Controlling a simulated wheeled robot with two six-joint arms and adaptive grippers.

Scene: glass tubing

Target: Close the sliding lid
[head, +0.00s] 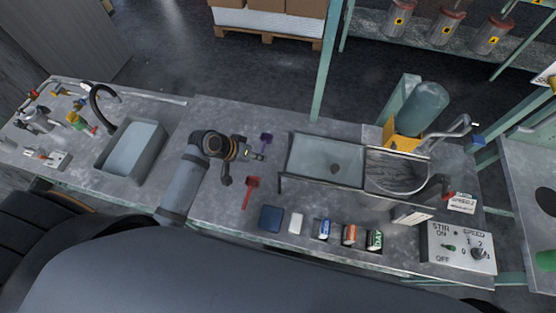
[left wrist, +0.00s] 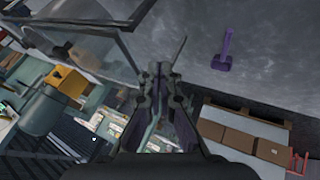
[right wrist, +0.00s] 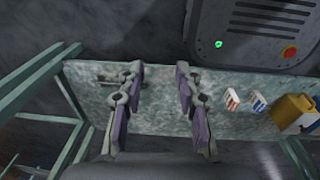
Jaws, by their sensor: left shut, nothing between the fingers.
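The sliding lid appears to be the clear, dark-framed panel (head: 325,157) left of the round metal basin (head: 398,172) in the head view. The basin looks uncovered. The panel also shows at the upper left of the left wrist view (left wrist: 85,22). My left gripper (head: 260,155) is shut and empty, left of the panel and apart from it. In the left wrist view its fingers (left wrist: 165,72) are together. My right gripper (right wrist: 159,72) is open and empty in the right wrist view, away from the lid; it does not show in the head view.
Several small cans and boxes line the front edge, with a blue box (head: 271,219). A teal tank (head: 423,108) stands behind the basin. A control box (head: 458,247) sits front right.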

